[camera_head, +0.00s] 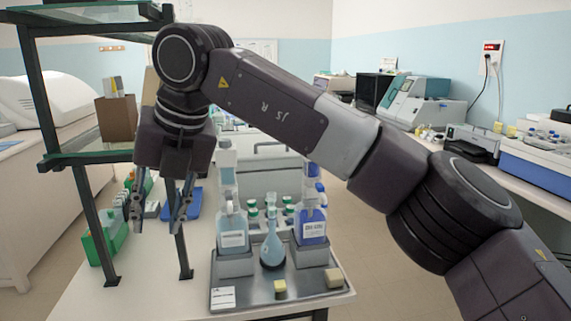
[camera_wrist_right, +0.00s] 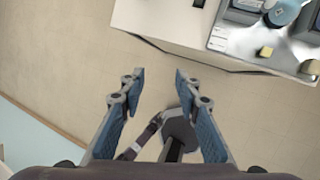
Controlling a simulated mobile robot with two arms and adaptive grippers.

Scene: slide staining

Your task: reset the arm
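My right arm comes in from the right edge of the head view and reaches across to the left. Its right gripper (camera_head: 160,212) points down in front of the shelf frame, to the left of the grey tray. The fingers are apart with nothing held between them. In the right wrist view the right gripper (camera_wrist_right: 156,82) also shows spread and empty, with bare floor between the fingertips. The white table corner lies beyond them. My left gripper is in neither view.
A grey tray (camera_head: 222,296) on the white table (camera_head: 120,292) bears a light-blue bottle (camera_head: 232,235), a blue bottle (camera_head: 312,226) and a flask (camera_head: 272,248). The dark shelf frame (camera_head: 95,222) stands at left, with a green rack (camera_head: 98,244) beside it. Open floor (camera_head: 395,285) lies right of the table.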

